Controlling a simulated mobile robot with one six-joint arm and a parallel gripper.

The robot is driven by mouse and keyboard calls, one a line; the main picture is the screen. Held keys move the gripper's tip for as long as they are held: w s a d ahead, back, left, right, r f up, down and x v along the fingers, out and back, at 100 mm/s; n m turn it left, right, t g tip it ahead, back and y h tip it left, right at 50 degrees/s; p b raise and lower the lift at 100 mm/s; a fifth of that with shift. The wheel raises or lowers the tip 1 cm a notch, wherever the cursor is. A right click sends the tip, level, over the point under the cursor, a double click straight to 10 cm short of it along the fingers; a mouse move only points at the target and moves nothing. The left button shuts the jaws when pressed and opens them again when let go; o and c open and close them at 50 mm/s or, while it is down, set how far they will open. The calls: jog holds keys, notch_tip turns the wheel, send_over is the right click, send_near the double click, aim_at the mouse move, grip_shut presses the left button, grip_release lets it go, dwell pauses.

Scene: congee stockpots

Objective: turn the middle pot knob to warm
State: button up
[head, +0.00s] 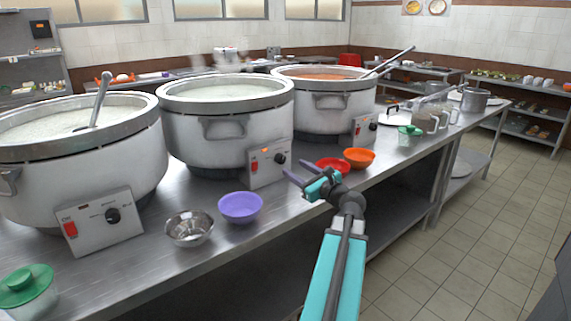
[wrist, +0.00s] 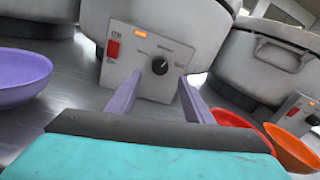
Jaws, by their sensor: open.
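The middle pot (head: 222,125) is a large steel stockpot of white congee on the counter. Its control box (head: 268,164) has a red switch, a lit orange lamp and a black knob (head: 280,158). In the wrist view the knob (wrist: 160,65) sits ahead, between and beyond the fingertips; its dial lettering is too small to read. My gripper (head: 301,187) is open and empty, in front of the box and apart from the knob. Its two purple fingers (wrist: 154,100) point toward the box in the wrist view.
A purple bowl (head: 240,207) and a steel bowl (head: 189,227) stand left of my gripper. A red bowl (head: 333,167) and an orange bowl (head: 358,158) stand close on the right. The left pot (head: 95,170) and right pot (head: 322,105) have similar boxes. The floor (head: 450,245) is clear.

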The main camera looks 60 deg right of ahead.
aim_at(282, 161)
jog(key=shift+x, duration=3.55)
jog(key=shift+c, duration=0.4)
jog(key=c, duration=1)
jog(key=shift+o, duration=0.2)
